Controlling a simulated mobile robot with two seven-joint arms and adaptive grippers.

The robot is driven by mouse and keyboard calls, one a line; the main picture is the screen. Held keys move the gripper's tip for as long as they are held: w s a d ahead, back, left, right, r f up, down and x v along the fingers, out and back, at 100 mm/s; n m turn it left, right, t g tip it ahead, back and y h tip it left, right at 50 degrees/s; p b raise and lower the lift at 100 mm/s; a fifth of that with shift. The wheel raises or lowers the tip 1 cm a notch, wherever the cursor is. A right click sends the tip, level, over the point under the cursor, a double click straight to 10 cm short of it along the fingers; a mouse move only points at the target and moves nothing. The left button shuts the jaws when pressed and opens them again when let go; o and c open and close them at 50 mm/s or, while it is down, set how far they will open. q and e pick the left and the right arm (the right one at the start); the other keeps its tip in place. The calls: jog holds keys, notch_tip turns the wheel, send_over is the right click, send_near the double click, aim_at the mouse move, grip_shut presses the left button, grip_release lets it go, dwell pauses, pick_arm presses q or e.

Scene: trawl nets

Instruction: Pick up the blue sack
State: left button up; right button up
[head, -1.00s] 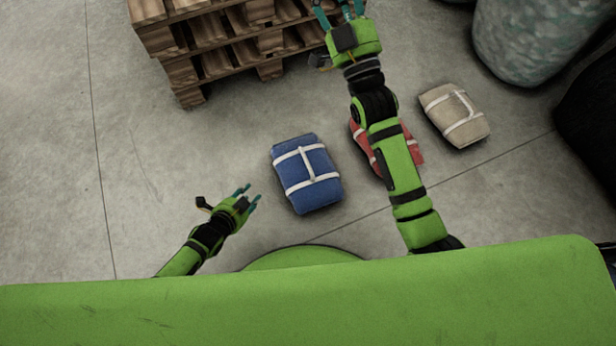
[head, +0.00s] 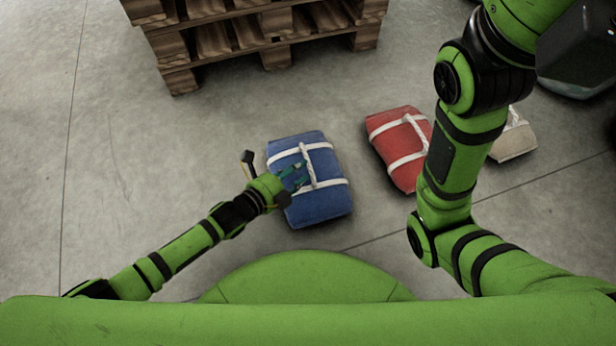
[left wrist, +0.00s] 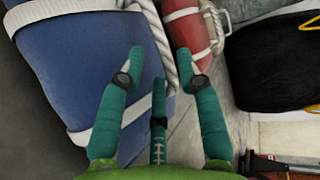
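The blue sack (head: 322,209) lies on the concrete floor in the head view, with white straps and a white rope handle (head: 307,160) along its top. It fills the left side of the left wrist view (left wrist: 70,60). My left gripper (head: 303,175) is over the top of the sack, close to the handle. In the left wrist view its teal fingers (left wrist: 165,70) are spread apart, with the rope handle (left wrist: 160,40) between or just beyond them. I cannot tell whether they touch it. My right arm crosses the right of the head view; its gripper is not in view.
A red sack (head: 390,135) lies right of the blue one, with a gap between. A beige sack (head: 515,143) is partly hidden by my right arm. Stacked wooden pallets (head: 270,25) stand at the back. The floor (head: 130,150) on the left is clear.

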aim_at(305, 169)
pick_arm(q)
jog(key=b+x, duration=0.3)
jog(key=x, duration=0.1)
jog(key=shift+w+a+f+b, duration=0.15)
jog(key=shift+w+a+b, duration=0.05)
jog(key=shift+w+b, duration=0.15)
jog(key=shift+w+d, duration=0.15)
jog(key=shift+w, duration=0.05)
